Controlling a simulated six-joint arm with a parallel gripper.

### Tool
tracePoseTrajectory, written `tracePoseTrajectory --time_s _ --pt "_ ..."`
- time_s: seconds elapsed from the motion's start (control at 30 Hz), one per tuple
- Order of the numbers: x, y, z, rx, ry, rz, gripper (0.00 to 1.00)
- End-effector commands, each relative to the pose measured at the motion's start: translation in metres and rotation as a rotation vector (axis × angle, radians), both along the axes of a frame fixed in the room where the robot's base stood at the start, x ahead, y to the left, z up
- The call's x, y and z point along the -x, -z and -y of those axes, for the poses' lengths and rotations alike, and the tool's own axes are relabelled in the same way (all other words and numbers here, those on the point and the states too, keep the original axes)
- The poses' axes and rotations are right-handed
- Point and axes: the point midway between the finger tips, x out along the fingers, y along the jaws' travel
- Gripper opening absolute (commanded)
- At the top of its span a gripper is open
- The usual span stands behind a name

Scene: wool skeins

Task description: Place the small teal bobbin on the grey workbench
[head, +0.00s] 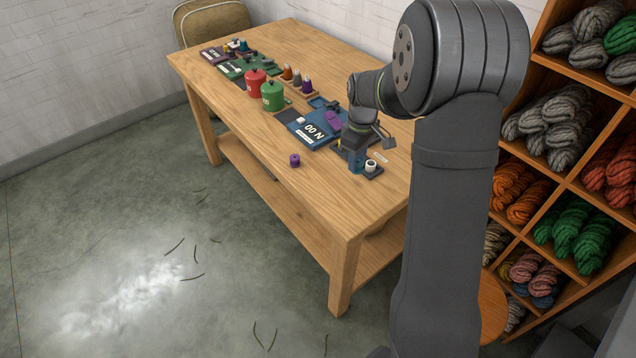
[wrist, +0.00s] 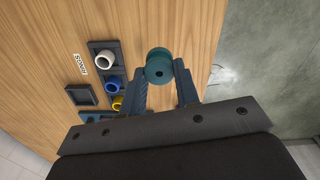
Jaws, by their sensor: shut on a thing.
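The small teal bobbin (wrist: 158,62) is between the two fingertips of my gripper (wrist: 161,76) in the wrist view, with its round end and dark centre hole facing the camera. My gripper (head: 356,168) is low over the right part of the workbench (head: 335,205) in the head view. I cannot make out the bobbin clearly there, nor tell whether it touches the surface. The workbench top is light brown wood, not grey; it also shows in the wrist view (wrist: 200,25).
A dark rack beside my gripper holds white (wrist: 105,60), blue (wrist: 113,84) and yellow (wrist: 118,103) bobbins. A purple bobbin (head: 295,160) stands near the front edge. Red (head: 256,84) and green (head: 273,97) canisters stand farther left. Bare wood lies along the front.

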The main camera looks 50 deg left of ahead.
Motion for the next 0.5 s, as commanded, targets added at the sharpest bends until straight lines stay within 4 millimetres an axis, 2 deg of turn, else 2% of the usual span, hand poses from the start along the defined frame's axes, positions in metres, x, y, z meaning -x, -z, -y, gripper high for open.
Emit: tracePoseTrajectory --time_s 0.3,0.5 --pt "0.037 0.042 -0.057 0.002 -0.004 -0.001 0.07" --pt "0.055 0.062 -0.086 0.0 -0.003 0.0 0.07"
